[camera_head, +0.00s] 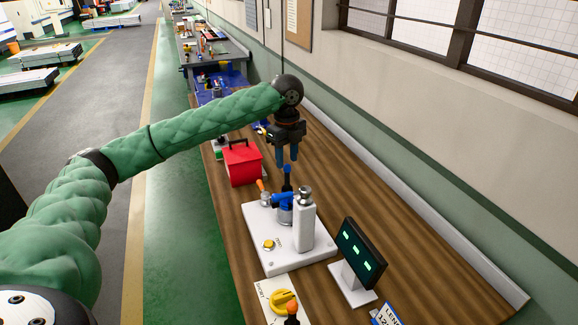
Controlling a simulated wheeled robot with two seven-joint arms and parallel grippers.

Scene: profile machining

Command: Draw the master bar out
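A white measuring fixture (262,237) sits on the wooden bench, with a blue clamp, an orange-tipped lever (262,188) and a pale upright post (304,225). A slim upright dark bar with a blue top (287,173), which looks like the master bar, stands in the fixture's blue holder. Its lower end is hidden. My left gripper (287,158) points down just above the bar's top. Its two blue fingers are apart with nothing seen between them. Whether they line up with the bar in depth is hard to tell. My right gripper is not in view.
A red box (242,163) with a black handle stands left of the gripper. A small display (361,249) stands right of the fixture. A yellow knob (283,300) is in front. The wall bounds the bench on the right, where bare wood (410,250) is clear.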

